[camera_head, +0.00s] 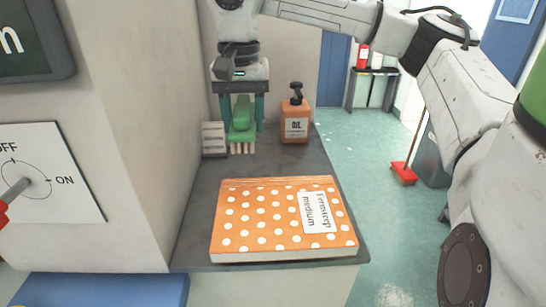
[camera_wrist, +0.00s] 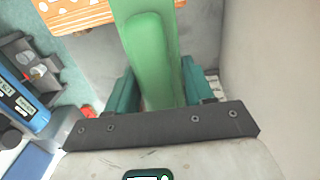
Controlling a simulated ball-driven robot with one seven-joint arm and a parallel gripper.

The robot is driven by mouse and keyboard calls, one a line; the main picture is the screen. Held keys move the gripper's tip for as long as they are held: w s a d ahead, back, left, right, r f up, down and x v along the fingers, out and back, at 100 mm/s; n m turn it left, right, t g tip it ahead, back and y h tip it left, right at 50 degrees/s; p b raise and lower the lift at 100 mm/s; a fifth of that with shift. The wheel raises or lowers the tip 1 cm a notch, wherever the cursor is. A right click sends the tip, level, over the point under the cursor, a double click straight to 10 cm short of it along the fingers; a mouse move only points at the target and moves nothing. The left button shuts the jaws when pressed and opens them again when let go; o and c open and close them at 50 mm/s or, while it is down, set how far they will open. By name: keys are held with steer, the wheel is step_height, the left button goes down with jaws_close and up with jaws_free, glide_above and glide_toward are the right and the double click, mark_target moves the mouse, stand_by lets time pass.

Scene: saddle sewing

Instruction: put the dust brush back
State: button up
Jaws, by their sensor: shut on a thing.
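The dust brush (camera_head: 241,121) has a green body and pale bristles pointing down. It stands bristles-down at the back of the grey counter, or just above it; I cannot tell which. My gripper (camera_head: 242,108) is above it with teal fingers on either side, shut on the green body. In the wrist view the brush's green handle (camera_wrist: 152,60) runs up between the teal fingers of my gripper (camera_wrist: 158,88). The brush's bristles are hidden in the wrist view.
A small grey-white labelled block (camera_head: 214,139) stands close left of the brush. An orange pump bottle (camera_head: 295,118) stands to the right. An orange polka-dot book (camera_head: 268,217) lies at the front of the counter (camera_head: 190,228). A wall bounds the left side.

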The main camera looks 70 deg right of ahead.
mark_target(273, 155)
steer(key=d+f, duration=0.2)
steer(key=d, duration=0.1)
steer(key=s+d+f, duration=0.1)
steer(key=d+f, duration=0.2)
steer(key=d, duration=0.1)
steer(key=d+f+b, duration=0.1)
steer(key=d+f, duration=0.1)
steer(key=d, duration=0.2)
steer(key=shift+s+f, duration=0.15)
steer(key=shift+f, duration=0.1)
steer(key=shift+d+f, duration=0.55)
steer(key=shift+f, duration=0.15)
steer(key=shift+s+d+f+b, duration=0.1)
steer(key=shift+d+f+b, duration=0.05)
steer(key=shift+f, duration=0.75)
steer(key=shift+d+f+b, duration=0.1)
steer(key=shift+f+b, duration=0.05)
steer(key=shift+f, duration=0.75)
steer(key=shift+f, duration=0.15)
steer(key=o, duration=1)
